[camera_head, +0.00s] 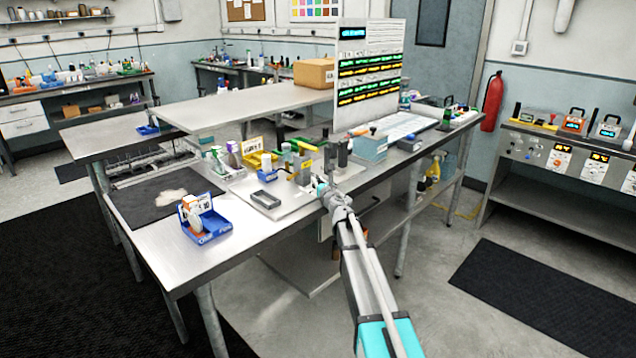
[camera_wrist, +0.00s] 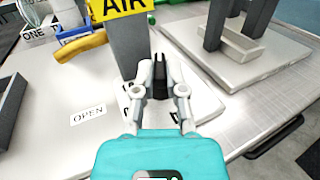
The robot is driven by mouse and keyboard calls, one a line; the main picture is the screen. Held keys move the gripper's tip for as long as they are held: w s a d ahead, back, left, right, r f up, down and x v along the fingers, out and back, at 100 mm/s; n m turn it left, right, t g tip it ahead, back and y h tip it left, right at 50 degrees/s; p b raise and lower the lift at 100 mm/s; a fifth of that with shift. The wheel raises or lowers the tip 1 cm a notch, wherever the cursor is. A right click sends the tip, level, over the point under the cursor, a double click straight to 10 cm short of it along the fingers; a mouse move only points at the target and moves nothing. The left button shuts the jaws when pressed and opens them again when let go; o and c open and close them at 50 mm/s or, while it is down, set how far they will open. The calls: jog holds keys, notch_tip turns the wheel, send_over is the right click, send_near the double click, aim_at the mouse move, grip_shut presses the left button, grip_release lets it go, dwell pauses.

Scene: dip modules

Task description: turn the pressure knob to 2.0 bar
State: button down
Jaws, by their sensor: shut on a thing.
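The grey air block (camera_wrist: 130,45) with a yellow "AIR" label (camera_wrist: 118,10) stands upright on a pale board just beyond my gripper (camera_wrist: 160,76). In the head view my gripper (camera_head: 323,189) reaches in over the bench's front edge, beside the block. The fingers are closed around a small dark part (camera_wrist: 159,82), which looks like the pressure knob on the near side of the block. The fingers hide most of it. No pressure scale or reading can be made out in either view.
A yellow lever (camera_wrist: 82,46) sticks out left of the block, above an "OPEN" label (camera_wrist: 88,114). A grey fixture with two posts (camera_wrist: 236,38) stands at right. A blue bin (camera_head: 205,226) sits on the bench's left part. Bare bench lies in front of the bin.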

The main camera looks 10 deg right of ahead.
jog(key=shift+s+a+m+h, duration=0.15)
jog(key=shift+m+h, duration=0.4)
jog(key=shift+h, duration=0.3)
jog(key=shift+a+m+h, duration=0.15)
jog(key=shift+m+h, duration=0.4)
jog(key=shift+h, duration=0.3)
jog(key=shift+m+h, duration=0.3)
jog(key=shift+h, duration=0.2)
jog(key=c, duration=0.7)
grip_release()
jog(key=s, duration=1.2)
jog(key=shift+a, duration=0.2)
